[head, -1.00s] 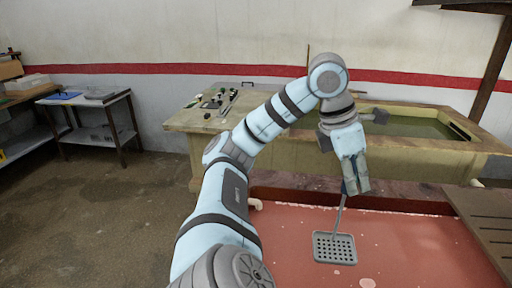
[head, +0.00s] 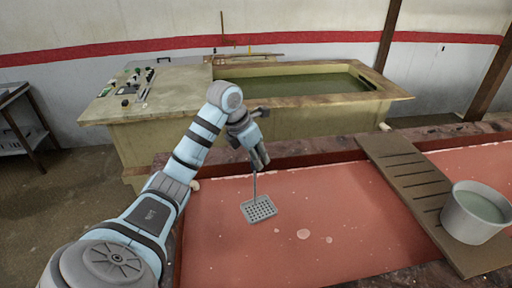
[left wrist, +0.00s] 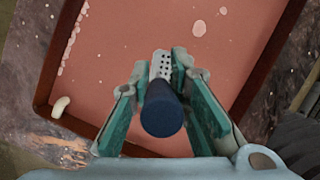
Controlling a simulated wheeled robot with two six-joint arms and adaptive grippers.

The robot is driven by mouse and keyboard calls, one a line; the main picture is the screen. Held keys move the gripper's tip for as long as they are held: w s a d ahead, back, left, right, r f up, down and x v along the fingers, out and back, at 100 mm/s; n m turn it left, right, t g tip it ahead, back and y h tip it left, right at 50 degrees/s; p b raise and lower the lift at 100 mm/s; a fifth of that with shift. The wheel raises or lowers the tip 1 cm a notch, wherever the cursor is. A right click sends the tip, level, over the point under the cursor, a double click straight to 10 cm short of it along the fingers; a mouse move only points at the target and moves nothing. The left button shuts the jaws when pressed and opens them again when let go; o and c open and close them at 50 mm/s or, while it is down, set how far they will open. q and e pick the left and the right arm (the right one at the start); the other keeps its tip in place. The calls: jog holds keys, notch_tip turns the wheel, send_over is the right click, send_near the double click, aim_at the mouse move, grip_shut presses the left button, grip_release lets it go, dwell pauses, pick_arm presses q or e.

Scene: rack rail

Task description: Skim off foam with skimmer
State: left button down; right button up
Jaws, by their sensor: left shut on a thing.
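My left gripper (head: 259,160) is shut on the dark handle of the skimmer (head: 258,209), which hangs down from it. The skimmer's grey perforated head is over the red liquid in the vat (head: 350,205); I cannot tell whether it touches the surface. In the left wrist view, the dark blue handle end (left wrist: 163,110) points at the camera between the fingers, with the perforated head beyond. Pale foam patches (head: 303,234) float right of the skimmer head. More foam (left wrist: 75,30) lines the vat's left edge in the left wrist view. My right gripper is out of view.
A slatted board (head: 415,187) lies across the vat's right part, bearing a grey bucket (head: 476,212) with pale liquid inside. Behind stands a second basin (head: 300,84) of greenish liquid beside a worktop with small items (head: 130,90). A side table (head: 18,120) stands far left.

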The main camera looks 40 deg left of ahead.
pick_arm(q)
jog(key=f, duration=0.3)
jog(key=shift+s+a+f+b, duration=0.1)
jog(key=shift+s+f+b, duration=0.15)
jog(key=shift+s+b, duration=0.1)
jog(key=f+b, duration=0.7)
jog(key=f, duration=0.3)
jog(key=shift+w+f+b, duration=0.1)
jog(key=shift+w+b, duration=0.1)
jog(key=shift+b, duration=0.15)
jog(key=shift+f, duration=0.35)
